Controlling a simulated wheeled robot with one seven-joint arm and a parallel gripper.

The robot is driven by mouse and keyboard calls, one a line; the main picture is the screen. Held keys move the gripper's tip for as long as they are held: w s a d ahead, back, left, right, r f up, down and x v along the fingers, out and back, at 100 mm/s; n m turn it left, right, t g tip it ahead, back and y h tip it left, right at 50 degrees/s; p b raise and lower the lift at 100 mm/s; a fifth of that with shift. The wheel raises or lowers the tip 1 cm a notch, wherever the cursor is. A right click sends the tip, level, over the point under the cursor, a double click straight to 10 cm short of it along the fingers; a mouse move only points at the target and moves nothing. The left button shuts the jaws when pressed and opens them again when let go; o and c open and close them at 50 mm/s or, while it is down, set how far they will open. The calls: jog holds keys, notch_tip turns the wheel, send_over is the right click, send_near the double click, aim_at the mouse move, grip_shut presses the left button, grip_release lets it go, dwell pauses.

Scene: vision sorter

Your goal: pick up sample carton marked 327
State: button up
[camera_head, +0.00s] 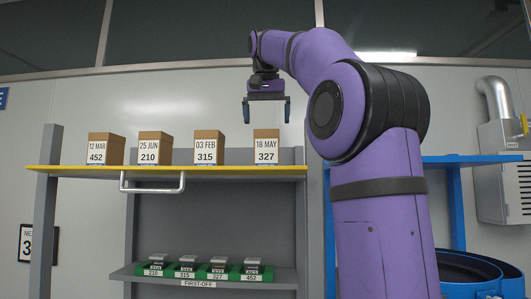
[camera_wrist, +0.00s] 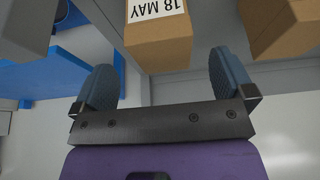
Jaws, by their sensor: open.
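The sample carton marked 327 (camera_head: 266,147) is a brown box with a white label reading 18 MAY and 327. It stands upright at the right end of the upper shelf's row of cartons. In the wrist view its label and part of its body (camera_wrist: 158,40) show at the top, cut off by the frame edge. My gripper (camera_head: 266,110) is above this carton in the head view, fingers pointing down, open and empty. In the wrist view the open fingers (camera_wrist: 160,80) are spread to either side of the carton's near end.
Cartons marked 452 (camera_head: 97,149), 210 (camera_head: 154,148) and 315 (camera_head: 206,148) stand to the left on the yellow-edged shelf (camera_head: 230,173). A neighbouring carton (camera_wrist: 285,27) is close to one finger in the wrist view. Green trays (camera_head: 205,272) sit on the lower shelf.

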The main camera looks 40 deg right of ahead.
aim_at(267, 141)
jog(key=shift+x, duration=3.55)
jog(key=shift+a, duration=0.15)
jog(key=c, duration=1.2)
jog(key=shift+c, duration=0.2)
jog(key=shift+r, duration=0.1)
jog(key=shift+r, duration=4.9)
